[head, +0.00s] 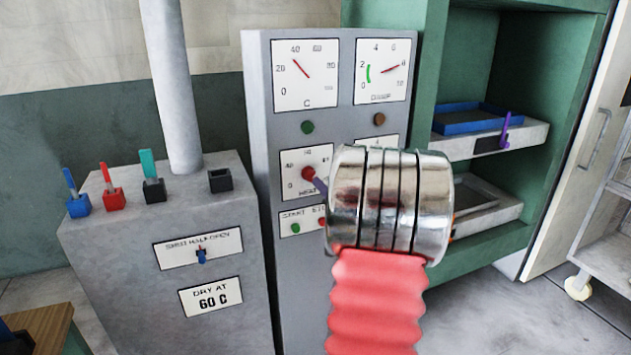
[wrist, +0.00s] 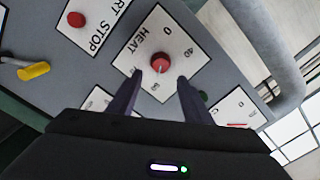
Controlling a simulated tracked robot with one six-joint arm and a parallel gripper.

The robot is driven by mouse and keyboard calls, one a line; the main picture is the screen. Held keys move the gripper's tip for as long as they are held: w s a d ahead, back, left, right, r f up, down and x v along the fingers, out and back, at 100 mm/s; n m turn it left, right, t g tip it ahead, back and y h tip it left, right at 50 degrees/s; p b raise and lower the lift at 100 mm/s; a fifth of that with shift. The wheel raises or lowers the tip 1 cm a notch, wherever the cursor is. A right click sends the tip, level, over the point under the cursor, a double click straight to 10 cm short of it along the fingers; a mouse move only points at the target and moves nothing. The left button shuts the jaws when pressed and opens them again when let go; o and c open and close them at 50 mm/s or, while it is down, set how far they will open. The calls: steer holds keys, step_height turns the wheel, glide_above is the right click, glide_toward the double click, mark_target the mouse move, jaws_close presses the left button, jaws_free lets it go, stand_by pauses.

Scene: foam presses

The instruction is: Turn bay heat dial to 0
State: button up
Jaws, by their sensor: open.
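The bay heat dial (head: 308,174) is a red knob on a white plate marked HEAT on the grey control panel. It also shows in the wrist view (wrist: 158,66), with the 0 above it and the 40 to its upper right. A pale mark on the knob seems to point down in that view, away from the 0. My gripper (wrist: 160,78) is open, with one dark purple fingertip at each lower side of the knob. I cannot tell whether they touch it. In the head view my silver wrist hides most of the gripper and the plate's right part.
Above the dial are a temperature gauge (head: 305,74), another gauge (head: 382,71) and a green lamp (head: 307,127). Below it is the START/STOP plate (head: 291,223); its red button (wrist: 76,19) shows in the wrist view. A grey cabinet (head: 170,270) stands left, green shelving (head: 480,235) right.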

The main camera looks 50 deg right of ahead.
mark_target(313, 178)
steer(key=x, duration=0.8)
steer(key=shift+w+d, duration=0.1)
steer(key=shift+w, duration=0.05)
steer(key=shift+c, duration=0.6)
